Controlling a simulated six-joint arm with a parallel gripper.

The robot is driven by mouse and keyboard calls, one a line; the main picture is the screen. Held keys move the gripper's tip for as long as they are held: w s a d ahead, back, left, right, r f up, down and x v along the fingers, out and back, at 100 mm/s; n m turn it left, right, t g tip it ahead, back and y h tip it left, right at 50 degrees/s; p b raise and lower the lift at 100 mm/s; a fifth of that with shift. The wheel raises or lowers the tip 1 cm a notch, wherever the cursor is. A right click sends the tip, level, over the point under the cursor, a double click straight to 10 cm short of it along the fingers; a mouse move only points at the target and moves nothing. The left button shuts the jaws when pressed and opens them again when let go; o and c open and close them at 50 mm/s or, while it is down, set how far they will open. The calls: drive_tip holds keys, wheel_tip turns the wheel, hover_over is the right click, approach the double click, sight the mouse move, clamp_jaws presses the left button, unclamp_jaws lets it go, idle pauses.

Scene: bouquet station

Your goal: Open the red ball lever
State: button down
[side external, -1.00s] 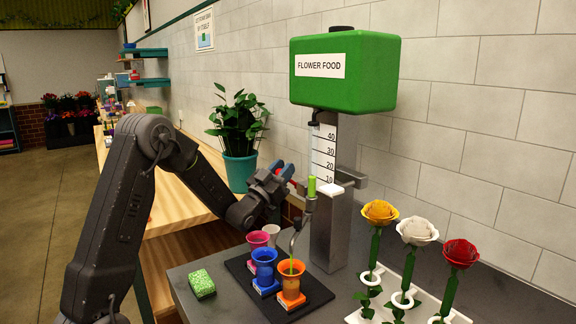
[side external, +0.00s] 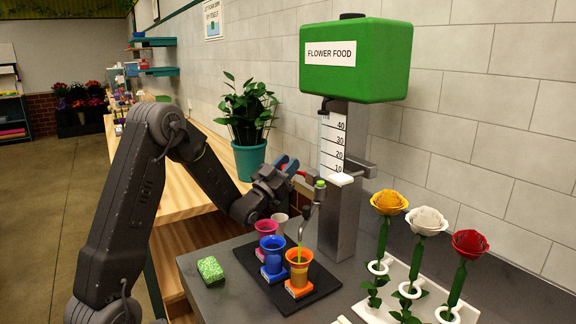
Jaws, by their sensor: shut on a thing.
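The flower food dispenser (side external: 356,60) is a green tank on a grey column with a marked scale. Below it a curved metal spout (side external: 303,225) points down into an orange vase (side external: 298,257). A yellow-green streak shows between the spout and the vase. A short green band shows in the small cylinder (side external: 319,185) above the spout. My gripper (side external: 290,170) is at the dispenser, left of that cylinder, with blue fingertips shut around the lever; a bit of red (side external: 301,173) shows beside them. The ball itself is mostly hidden by the fingers.
A blue vase (side external: 272,251), a pink vase (side external: 266,228) and a pale cup (side external: 280,218) share the black mat (side external: 318,286). A green sponge (side external: 210,269) lies left of it. Yellow, white and red roses stand in a white rack (side external: 399,300) at right. A potted plant (side external: 247,115) stands behind.

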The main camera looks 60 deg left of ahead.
drive_tip(key=c, duration=0.9)
unclamp_jaws()
drive_tip(key=shift+a, duration=0.1)
drive_tip(key=shift+s, duration=0.1)
drive_tip(key=shift+s+f, duration=0.15)
drive_tip(key=shift+s, duration=0.05)
wheel_tip(320, 180, up, 6)
drive_tip(key=s, duration=0.2)
drive_tip(key=shift+d, duration=0.25)
